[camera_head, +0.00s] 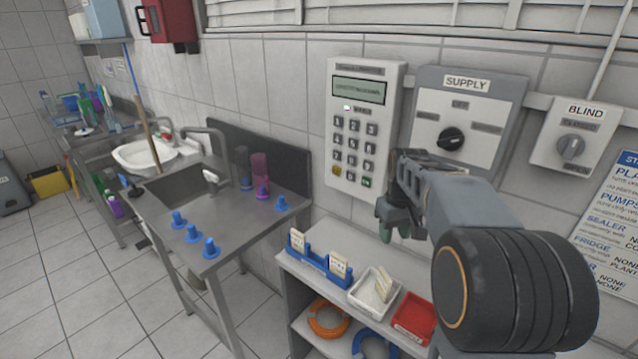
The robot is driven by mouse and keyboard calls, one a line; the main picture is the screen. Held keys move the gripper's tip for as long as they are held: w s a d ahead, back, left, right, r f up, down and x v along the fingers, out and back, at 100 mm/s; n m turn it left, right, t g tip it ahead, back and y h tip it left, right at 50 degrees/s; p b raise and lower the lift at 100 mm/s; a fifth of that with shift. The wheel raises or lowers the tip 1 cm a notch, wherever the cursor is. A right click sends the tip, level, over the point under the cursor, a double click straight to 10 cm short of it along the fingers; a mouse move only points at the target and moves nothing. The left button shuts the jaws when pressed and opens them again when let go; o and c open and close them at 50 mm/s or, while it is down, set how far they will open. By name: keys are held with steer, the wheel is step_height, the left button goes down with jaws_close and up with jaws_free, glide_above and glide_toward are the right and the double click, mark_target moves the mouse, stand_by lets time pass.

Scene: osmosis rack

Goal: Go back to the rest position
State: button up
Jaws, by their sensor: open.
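My gripper (388,226) hangs at the end of my arm at the right of the head view. It is in front of the lower right edge of the keypad panel (347,172) and above the shelf. Its fingers are small and dark here, and I see nothing held between them. My arm's large dark joint fills the lower right and hides part of the wall and shelf.
A white shelf (296,268) below holds a blue rack (318,262), a white tray (361,297) and a red tray (412,318). The SUPPLY panel (480,88) and BLIND switch (571,147) are on the wall. A steel sink (190,187) stands left. Open tiled floor lies lower left.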

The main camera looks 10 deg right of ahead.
steer(key=s+a+f+t, duration=0.1)
steer(key=s+a+t, duration=0.1)
steer(key=s+a, duration=0.3)
steer(key=s+a+f+m+t, duration=0.1)
steer(key=s+a, duration=0.3)
steer(key=s, duration=0.7)
steer(key=shift+a+f+m+t, duration=0.3)
steer(key=shift+a+f+t, duration=0.05)
steer(key=shift+f+t, duration=0.2)
stand_by(1.8)
